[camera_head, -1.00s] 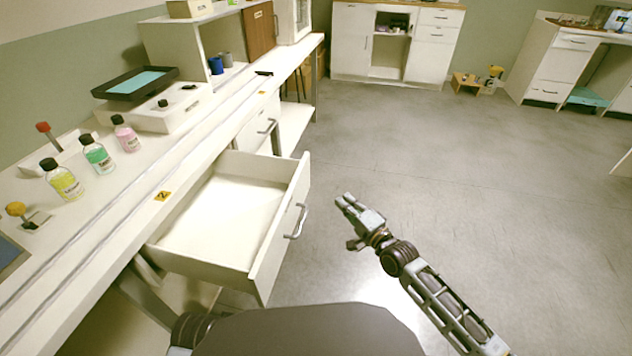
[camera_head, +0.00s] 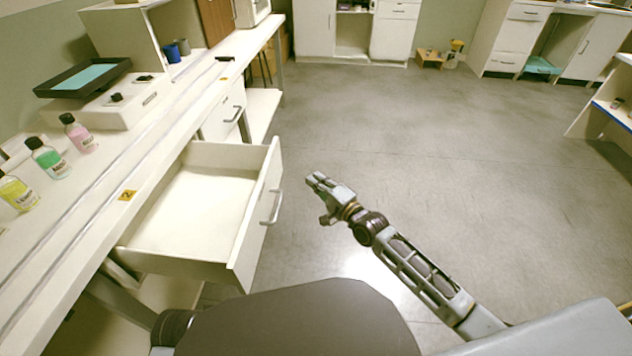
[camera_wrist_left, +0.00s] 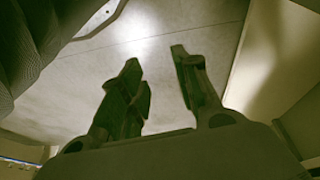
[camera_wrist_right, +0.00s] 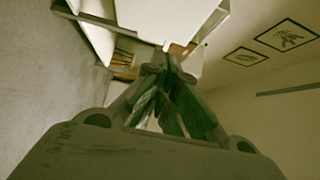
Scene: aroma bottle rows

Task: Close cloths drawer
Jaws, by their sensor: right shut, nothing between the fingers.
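The white drawer (camera_head: 258,215) under the workbench is pulled far out in the head view. It looks empty, and a metal handle (camera_head: 273,207) is on its front. My right gripper (camera_head: 313,182) is shut and empty, to the right of the handle with a gap between them. Its fingertips (camera_wrist_right: 163,58) meet in the right wrist view, with a white furniture panel beyond them. My left gripper (camera_wrist_left: 160,62) shows only in the left wrist view, its fingers apart with nothing between them, over grey floor. It is out of the head view.
The workbench (camera_head: 150,120) runs along the left, carrying yellow, green (camera_head: 48,160) and pink bottles and a black tray (camera_head: 83,77). A closed drawer (camera_head: 223,118) is beyond the open one. The grey floor (camera_head: 420,150) to the right is clear.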

